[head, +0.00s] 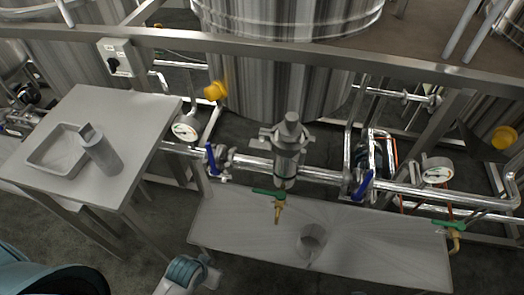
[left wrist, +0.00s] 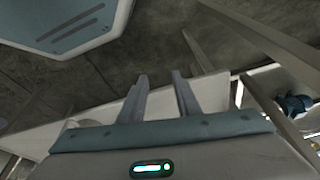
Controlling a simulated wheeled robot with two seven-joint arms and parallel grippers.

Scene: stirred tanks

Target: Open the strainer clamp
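The strainer (head: 288,155) is an upright steel cylinder in the horizontal pipe in the head view. A clamp (head: 270,136) with side projections sits around its upper part, below the round cap. It looks closed, though the detail is small. My left gripper (left wrist: 160,76) shows in the left wrist view with two fingers apart and nothing between them. In the head view part of my left arm shows at the bottom edge, well below and left of the strainer. My right gripper is not in view.
Blue-handled valves (head: 211,158) (head: 362,185) flank the strainer. A green-handled tap (head: 275,196) hangs below it, over a low steel bench (head: 370,250) with a metal cup (head: 311,240). A side table (head: 130,120) holds a tray (head: 42,160) and a cylinder (head: 102,154).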

